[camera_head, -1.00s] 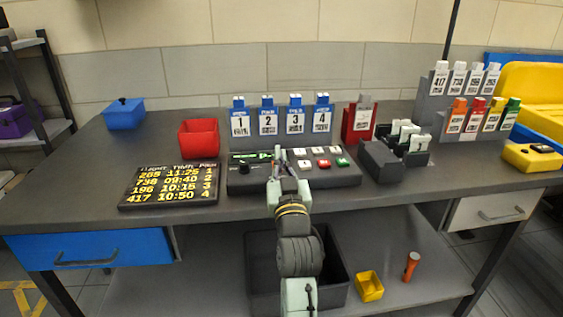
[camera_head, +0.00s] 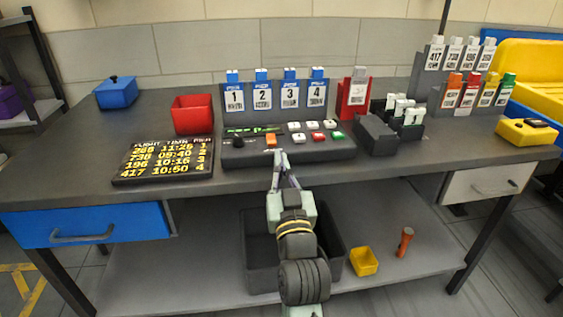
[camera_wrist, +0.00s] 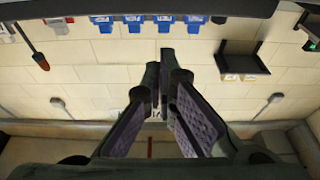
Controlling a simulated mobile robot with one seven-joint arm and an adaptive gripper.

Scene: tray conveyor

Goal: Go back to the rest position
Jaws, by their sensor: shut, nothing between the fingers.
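My gripper (camera_head: 281,160) is in front of the black control panel (camera_head: 232,160), near the front edge of the table. Its two fingers are together with nothing between them. In the wrist view the closed fingers (camera_wrist: 166,62) point at the tiled wall, with blue card holders at the top of that picture. My arm reaches up from the bottom of the head view. An orange button (camera_head: 271,140) on the panel shows just beyond the fingertips. I cannot tell exactly how far the fingertips are from the panel.
A dark timetable board (camera_head: 125,178) and a red bin (camera_head: 192,115) are left of the panel. Numbered blue holders (camera_head: 262,97) stand behind it. A dark card rack (camera_head: 376,136) stands to the right. A large dark bin (camera_head: 262,283) and a small yellow bin (camera_head: 364,262) are on the lower shelf.

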